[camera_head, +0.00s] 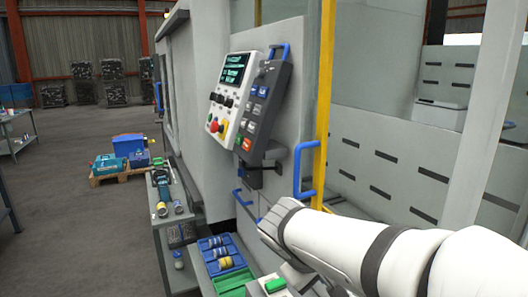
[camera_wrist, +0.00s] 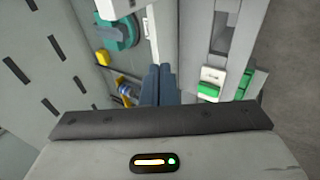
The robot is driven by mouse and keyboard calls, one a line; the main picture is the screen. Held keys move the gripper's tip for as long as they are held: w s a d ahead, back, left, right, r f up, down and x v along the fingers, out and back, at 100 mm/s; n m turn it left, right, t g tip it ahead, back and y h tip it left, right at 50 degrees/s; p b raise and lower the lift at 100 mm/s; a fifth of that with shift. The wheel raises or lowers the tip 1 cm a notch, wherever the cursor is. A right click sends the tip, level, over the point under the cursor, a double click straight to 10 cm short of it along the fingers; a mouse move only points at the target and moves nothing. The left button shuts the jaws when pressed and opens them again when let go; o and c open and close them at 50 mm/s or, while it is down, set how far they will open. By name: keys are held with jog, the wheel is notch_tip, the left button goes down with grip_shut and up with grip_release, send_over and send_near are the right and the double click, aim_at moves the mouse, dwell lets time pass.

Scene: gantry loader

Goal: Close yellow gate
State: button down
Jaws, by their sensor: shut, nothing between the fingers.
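A tall yellow upright (camera_head: 325,90), which looks like the edge of the yellow gate, stands right of the control panel in the head view. A blue handle (camera_head: 308,165) is beside its lower part. Light grey slotted panels lie to the right of the upright. I cannot tell how far the gate is open. My white arm reaches in from the lower right, its wrist below the blue handle, and hides what is behind it. My gripper (camera_wrist: 158,70) shows in the wrist view with its two dark fingers together and nothing between them. I cannot identify the gate in the wrist view.
The control panel (camera_head: 238,102) juts out left of the upright. Blue and green bins (camera_head: 222,256) stand below it. A tool shelf (camera_head: 165,215) and a pallet with blue boxes (camera_head: 125,155) are further left. Open floor (camera_head: 70,220) lies at the left.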

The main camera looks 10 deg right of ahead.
jog(key=w+a+r+n+t+h, duration=0.3)
jog(key=w+a+r+t, duration=0.25)
jog(key=w+r, duration=0.4)
jog(key=w+a+r+n+t+h, duration=0.25)
jog(key=w+a+r+t, duration=0.3)
jog(key=w+r, duration=0.35)
jog(key=w+d+p, duration=0.2)
jog(key=w+d, duration=0.1)
jog(key=d, duration=0.4)
jog(key=shift+w+d+r+n+p, duration=0.2)
jog(key=shift+d+r+n+p, duration=0.1)
jog(key=shift+n+p, duration=0.1)
jog(key=shift+s, duration=0.1)
